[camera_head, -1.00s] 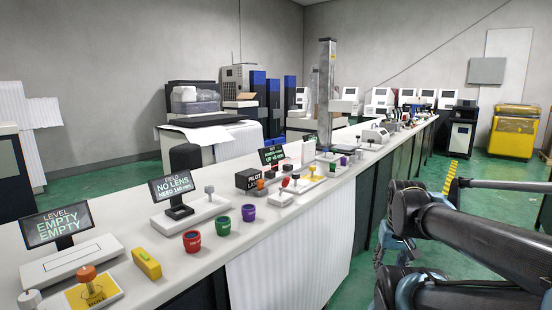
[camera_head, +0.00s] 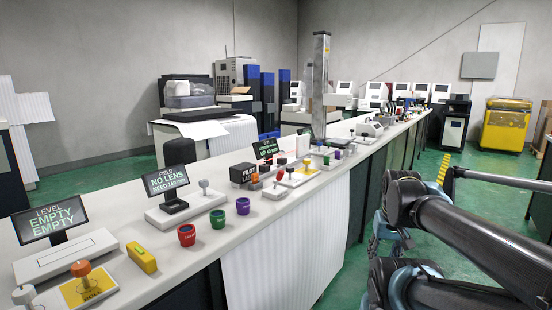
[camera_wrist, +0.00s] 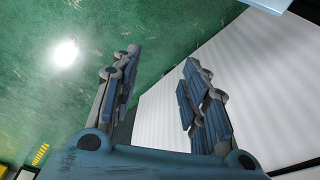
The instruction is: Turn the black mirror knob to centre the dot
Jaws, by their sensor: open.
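I cannot make out a black mirror knob or a dot for certain in either view. A black box marked PILOT LASER (camera_head: 243,173) stands on the long white bench (camera_head: 150,219) in the head view, with small knobs and posts around it, including a red-topped one (camera_head: 279,176). A small dark screen with green text (camera_head: 265,149) stands behind the box. My gripper (camera_wrist: 161,58) is open and empty in the wrist view, its two fingers spread over green floor beside a white ribbed panel. It is apart from the bench-top things.
A NO LENS screen (camera_head: 166,180), an EMPTY screen (camera_head: 48,219), a yellow block (camera_head: 141,258) and red (camera_head: 187,235), green (camera_head: 217,219) and purple (camera_head: 243,206) cups stand along the bench. A tall metal column (camera_head: 320,85) rises behind.

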